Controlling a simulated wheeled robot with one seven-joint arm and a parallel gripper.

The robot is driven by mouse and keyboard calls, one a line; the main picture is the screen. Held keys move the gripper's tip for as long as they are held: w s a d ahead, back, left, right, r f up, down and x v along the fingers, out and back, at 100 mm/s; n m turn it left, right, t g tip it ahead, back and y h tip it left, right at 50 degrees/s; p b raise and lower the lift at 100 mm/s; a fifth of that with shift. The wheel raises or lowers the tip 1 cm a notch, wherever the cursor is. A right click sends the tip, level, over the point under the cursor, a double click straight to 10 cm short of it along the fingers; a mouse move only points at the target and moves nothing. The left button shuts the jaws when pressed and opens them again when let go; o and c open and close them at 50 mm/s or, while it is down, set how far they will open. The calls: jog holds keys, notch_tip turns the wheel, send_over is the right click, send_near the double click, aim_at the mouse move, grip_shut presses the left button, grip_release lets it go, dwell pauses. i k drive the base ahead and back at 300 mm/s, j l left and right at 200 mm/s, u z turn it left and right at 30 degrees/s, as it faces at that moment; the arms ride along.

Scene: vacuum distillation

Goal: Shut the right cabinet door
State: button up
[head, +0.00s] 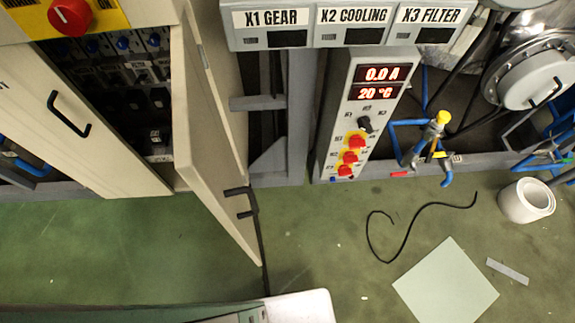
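The right cabinet door (208,140) is a tall beige panel. It stands open, swung out from the cabinet over the green floor. Its black handle (241,203) is near the free edge, toward the bottom of the picture. The cabinet interior (125,80) shows to the left of this door, dark, with rows of switches and blue parts. The left cabinet door (85,125) is a beige panel with a black handle (70,116); I cannot tell whether it is fully shut. My gripper is not in view.
A red knob (70,14) on yellow tops the cabinet. A control panel (360,120) stands right of the open door. A black cable (410,235), a pale sheet (446,283) and a white bucket (526,201) are on the floor at right.

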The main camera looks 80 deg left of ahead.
aim_at(204, 157)
jog(key=i+u, duration=0.25)
jog(key=u, duration=0.25)
jog(key=i+l+u, duration=0.15)
jog(key=u, duration=0.4)
jog(key=i+l+u, duration=0.2)
jog(key=u, duration=0.3)
jog(key=i+l+u, duration=0.15)
jog(key=l+u, duration=0.15)
jog(key=u, duration=0.25)
jog(key=l+u, duration=0.35)
jog(key=u, duration=0.15)
jog(key=i+l+u, duration=0.1)
jog(key=l+u, duration=0.25)
jog(key=u, duration=0.2)
jog(key=l+u, duration=0.35)
jog(key=u, duration=0.15)
jog(key=k+l+u, duration=0.15)
jog(key=u, duration=0.4)
jog(key=l+z, duration=0.1)
jog(key=l, duration=0.25)
jog(key=k, duration=0.05)
